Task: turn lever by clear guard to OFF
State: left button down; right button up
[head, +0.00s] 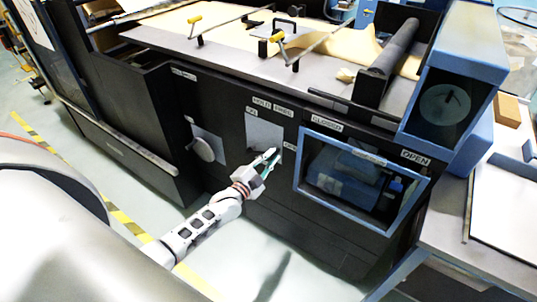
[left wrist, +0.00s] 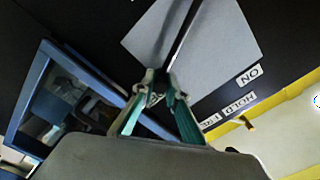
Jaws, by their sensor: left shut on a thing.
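The plate also shows in the left wrist view (left wrist: 222,45). My left gripper (head: 268,160) reaches the plate's lower right part. In the left wrist view its green-lined fingers (left wrist: 162,80) are shut on the lever's end. The clear guard (head: 352,180) is a blue-framed window right of the plate. A small label (head: 290,146) sits between plate and guard; its text is partly unreadable. My right gripper is out of view.
A second grey plate with a round knob (head: 205,148) is left of the lever plate. The machine top (head: 235,48) carries brown paper, a dark roller (head: 395,45) and yellow-handled rods. A grey table (head: 475,225) stands at the right. The floor in front is clear.

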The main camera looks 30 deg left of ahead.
pick_arm(q)
jog(key=shift+d+f+m, duration=0.2)
jog(key=shift+f+m, duration=0.2)
jog(key=shift+f, duration=0.1)
jog(key=c, duration=2)
grip_release()
jog(key=shift+s, duration=0.1)
jog(key=s, duration=0.8)
jog(key=s+a, duration=0.1)
jog(key=s, duration=0.3)
